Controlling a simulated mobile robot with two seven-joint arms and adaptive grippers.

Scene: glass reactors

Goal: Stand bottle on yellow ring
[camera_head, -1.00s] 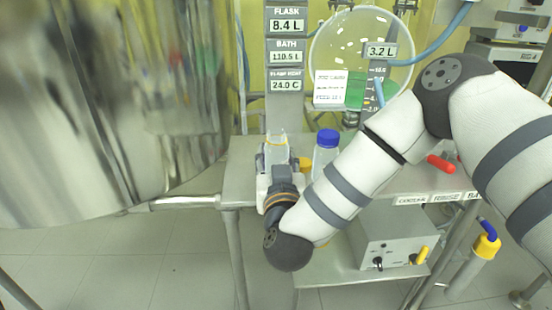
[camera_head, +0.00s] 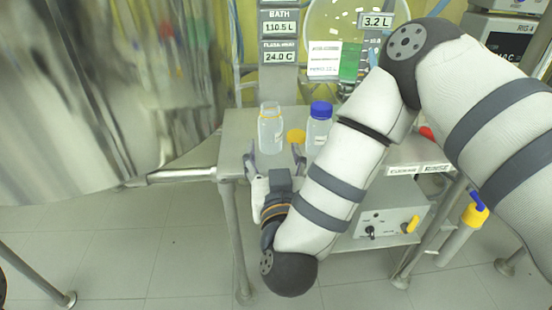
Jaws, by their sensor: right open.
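A clear open-topped bottle (camera_head: 270,131) with a yellow band at its neck stands upright on the grey bench (camera_head: 236,130). A yellow round piece (camera_head: 296,136) sits just right of it. I cannot tell whether this is a cap or the yellow ring, and no ring shows clearly under the bottle. My right gripper (camera_head: 274,160) is open in front of the bottle, with one finger to each side of its lower part. The fingers look apart from the bottle. My left gripper is out of view.
A blue-capped bottle (camera_head: 319,127) stands on the bench close to the right finger and my right forearm. A large shiny steel vessel (camera_head: 110,90) fills the left. A grey control box (camera_head: 385,224) sits on the lower shelf. A labelled column (camera_head: 279,60) rises behind.

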